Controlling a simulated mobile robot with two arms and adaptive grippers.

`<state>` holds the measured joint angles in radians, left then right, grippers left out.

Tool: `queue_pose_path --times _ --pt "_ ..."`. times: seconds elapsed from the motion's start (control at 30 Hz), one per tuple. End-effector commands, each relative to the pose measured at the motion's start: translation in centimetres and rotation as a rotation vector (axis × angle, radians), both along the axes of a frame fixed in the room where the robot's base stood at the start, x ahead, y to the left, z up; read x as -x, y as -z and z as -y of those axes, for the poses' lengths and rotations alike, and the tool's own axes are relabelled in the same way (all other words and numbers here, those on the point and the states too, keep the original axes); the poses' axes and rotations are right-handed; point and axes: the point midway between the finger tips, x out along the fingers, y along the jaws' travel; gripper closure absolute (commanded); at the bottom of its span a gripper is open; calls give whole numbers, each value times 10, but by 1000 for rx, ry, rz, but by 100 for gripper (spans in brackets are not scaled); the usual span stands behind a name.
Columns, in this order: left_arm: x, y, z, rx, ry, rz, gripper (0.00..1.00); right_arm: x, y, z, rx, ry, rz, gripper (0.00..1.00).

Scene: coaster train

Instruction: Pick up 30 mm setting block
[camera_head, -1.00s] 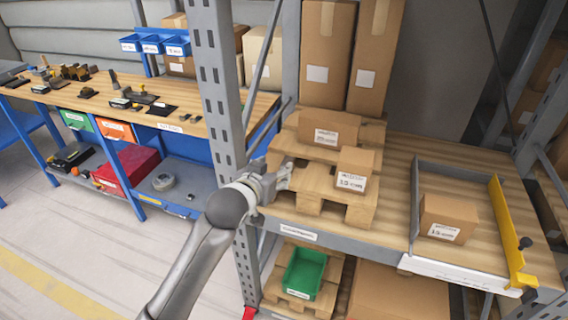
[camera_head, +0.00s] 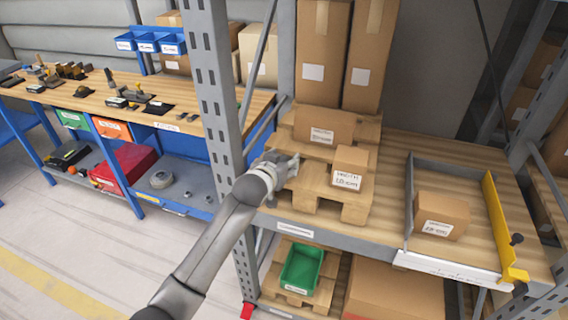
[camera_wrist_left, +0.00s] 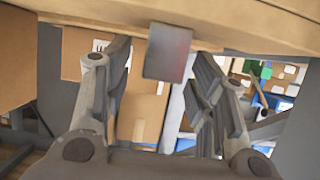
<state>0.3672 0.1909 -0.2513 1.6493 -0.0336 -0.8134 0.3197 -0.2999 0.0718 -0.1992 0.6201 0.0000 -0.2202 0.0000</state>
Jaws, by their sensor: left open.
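A small grey block (camera_wrist_left: 168,52) shows in the left wrist view, against the edge of a wooden surface (camera_wrist_left: 230,28). I take it for the 30 mm setting block, though no marking on it is legible. My left gripper (camera_wrist_left: 165,95) is open, with one finger on each side of the block in the picture; I cannot tell whether either touches it. In the head view, my left gripper (camera_head: 286,166) is at the left corner of the stacked wooden pallets (camera_head: 318,190), and the block cannot be made out there. My right gripper is not in view.
Cartons (camera_head: 324,126) and a smaller carton (camera_head: 349,167) stand on the pallets. A grey rack post (camera_head: 212,90) rises close left of my arm. A grey-walled tray with a yellow side (camera_head: 502,225) holds another carton (camera_head: 440,215). Bare shelf boards (camera_head: 420,150) lie behind it.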

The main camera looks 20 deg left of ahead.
Motion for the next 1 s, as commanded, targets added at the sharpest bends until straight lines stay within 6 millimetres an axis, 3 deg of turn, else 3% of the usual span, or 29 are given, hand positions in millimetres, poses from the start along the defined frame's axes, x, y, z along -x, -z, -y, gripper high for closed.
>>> queue_pose_path --times 0.43,0.83,1.0 --pt "-10 5 1 0 1 0 48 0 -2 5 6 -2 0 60" --pt "-10 5 1 0 1 0 100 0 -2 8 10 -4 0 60" --pt "-11 3 1 1 1 5 100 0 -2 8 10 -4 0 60"
